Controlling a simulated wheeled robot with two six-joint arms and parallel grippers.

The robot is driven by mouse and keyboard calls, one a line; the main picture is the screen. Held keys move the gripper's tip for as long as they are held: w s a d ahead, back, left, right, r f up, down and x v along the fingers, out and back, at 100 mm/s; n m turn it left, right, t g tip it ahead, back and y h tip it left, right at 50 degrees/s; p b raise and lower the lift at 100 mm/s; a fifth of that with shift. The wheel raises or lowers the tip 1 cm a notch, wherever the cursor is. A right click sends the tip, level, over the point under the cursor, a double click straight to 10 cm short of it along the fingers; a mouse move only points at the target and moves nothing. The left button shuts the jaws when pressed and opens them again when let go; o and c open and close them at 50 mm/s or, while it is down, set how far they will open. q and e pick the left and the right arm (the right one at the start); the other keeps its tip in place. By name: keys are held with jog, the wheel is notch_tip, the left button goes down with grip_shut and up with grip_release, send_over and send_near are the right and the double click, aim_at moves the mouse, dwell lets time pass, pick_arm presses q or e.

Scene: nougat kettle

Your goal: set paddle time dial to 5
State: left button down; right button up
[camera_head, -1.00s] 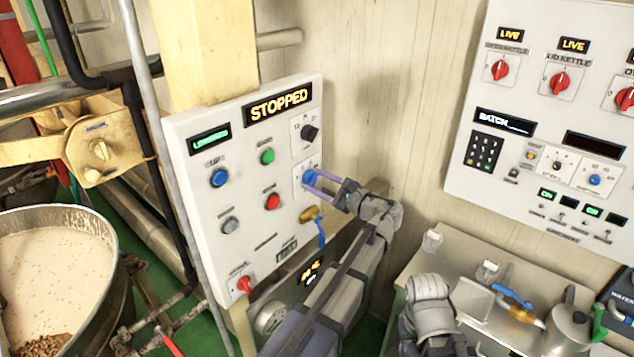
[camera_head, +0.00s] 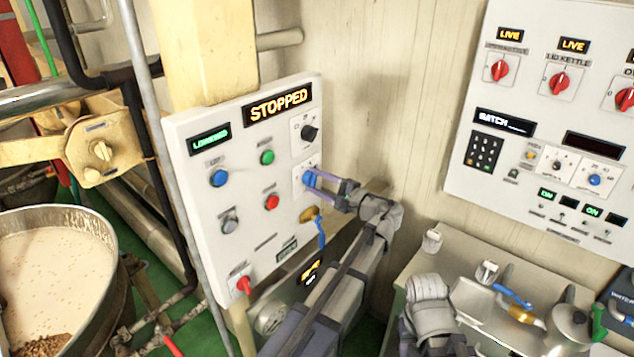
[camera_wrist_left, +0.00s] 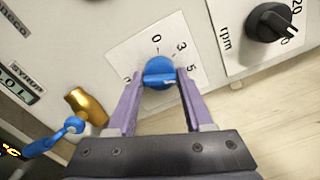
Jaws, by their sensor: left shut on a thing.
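The paddle time dial is a blue knob (camera_head: 308,178) on a white plate at the right side of the tilted control panel (camera_head: 235,245). In the left wrist view the blue dial (camera_wrist_left: 158,72) has the marks 0, 3 and 5 around its upper right side. Its raised grip bar lies nearly level in that view; I cannot clearly read which mark it points to. My left gripper (camera_wrist_left: 158,85) is shut on the dial, with one purple finger on each side. It also shows in the head view (camera_head: 316,180). My right gripper's fingers are not visible.
A black rpm knob (camera_wrist_left: 270,22) sits close beside the dial. A brass-and-blue handle (camera_head: 312,216) hangs just below it. The panel display (camera_head: 280,104) reads STOPPED. A nougat kettle (camera_head: 112,262) stands at left; a second panel (camera_head: 550,120) and a worktop are at right.

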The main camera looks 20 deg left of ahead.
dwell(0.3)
pick_arm(q)
jog(key=shift+c, duration=1.5)
grip_release()
jog(key=v, duration=0.8)
jog(key=shift+a, duration=0.1)
jog(key=s+a+f+n+g+h, duration=0.25)
jog(key=s+f+h, duration=0.3)
jog(key=f, duration=0.35)
jog(key=s+a+f+n+g+h, duration=0.1)
jog(key=s+f+n+g+h, duration=0.15)
jog(key=s+f+h, duration=0.4)
jog(key=s+d+f+h, duration=0.2)
jog(key=s+d+f, duration=0.1)
jog(key=s+d, duration=0.3)
jog(key=s+d+f+g+h, duration=0.1)
jog(key=s+d+f, duration=0.2)
jog(key=s+d, duration=0.3)
jog(key=d, duration=0.5)
jog(key=shift+d+f+h, duration=0.15)
jog(key=shift+d+h, duration=0.05)
jog(key=shift+h, duration=0.2)
